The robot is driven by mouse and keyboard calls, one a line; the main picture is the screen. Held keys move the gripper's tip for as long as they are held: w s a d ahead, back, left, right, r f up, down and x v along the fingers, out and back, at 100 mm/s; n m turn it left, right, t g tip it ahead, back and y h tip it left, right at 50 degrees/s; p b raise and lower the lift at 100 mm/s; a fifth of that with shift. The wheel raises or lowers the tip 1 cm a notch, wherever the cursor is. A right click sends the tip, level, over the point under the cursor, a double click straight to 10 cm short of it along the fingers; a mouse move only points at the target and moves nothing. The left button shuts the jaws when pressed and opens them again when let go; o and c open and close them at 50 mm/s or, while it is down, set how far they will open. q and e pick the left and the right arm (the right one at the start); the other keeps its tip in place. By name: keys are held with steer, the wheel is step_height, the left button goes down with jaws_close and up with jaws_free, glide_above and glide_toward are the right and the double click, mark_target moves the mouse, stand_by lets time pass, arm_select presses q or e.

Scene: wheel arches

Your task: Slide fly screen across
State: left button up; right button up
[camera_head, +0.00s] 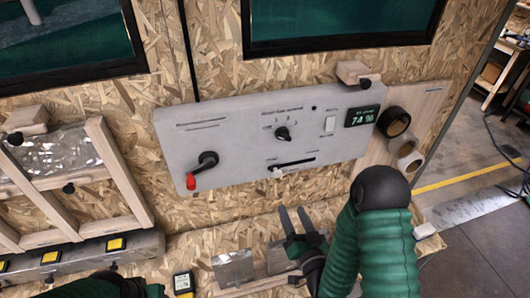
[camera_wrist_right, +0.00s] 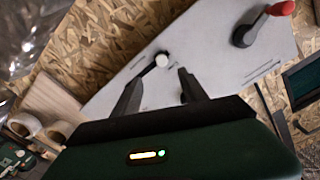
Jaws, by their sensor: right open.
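A grey control panel (camera_head: 250,135) is fixed to the chipboard wall. Low on it is a dark horizontal slot with a small white slider knob (camera_head: 277,171) at its left end; the label is too small to read. My right gripper (camera_head: 293,212) is open and empty below the slider, its fingers pointing up toward the panel. In the right wrist view, the panel looks turned about and the white knob (camera_wrist_right: 162,59) appears between the open fingertips (camera_wrist_right: 160,85); contact cannot be told. A dark green part of my left arm shows at the lower left; its gripper is out of frame.
The panel also carries a red-tipped crank (camera_head: 203,170), a rotary knob (camera_head: 284,132), a white switch (camera_head: 330,124) and a display (camera_head: 362,116). Two rolls (camera_head: 393,121) hang at its right. A wooden frame (camera_head: 125,226) stands left. Small blocks lie on the ledge below.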

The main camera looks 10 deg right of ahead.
steer(key=b, duration=1)
glide_toward(278, 175)
steer(key=w, duration=0.4)
steer(key=w+p, duration=0.1)
steer(key=w, duration=0.5)
steer(key=shift+w+f, duration=0.25)
steer(key=shift+f, duration=0.05)
arm_select(q)
step_height(278, 175, down, 8)
steer(key=s, duration=0.2)
steer(key=shift+d, duration=0.15)
arm_select(e)
steer(key=shift+s+a, duration=0.1)
steer(key=shift+s+a+r, duration=0.1)
steer(key=shift+r, duration=0.05)
steer(key=shift+c, duration=0.4)
arm_select(q)
steer(key=shift+f, duration=0.1)
arm_select(e)
jaws_close()
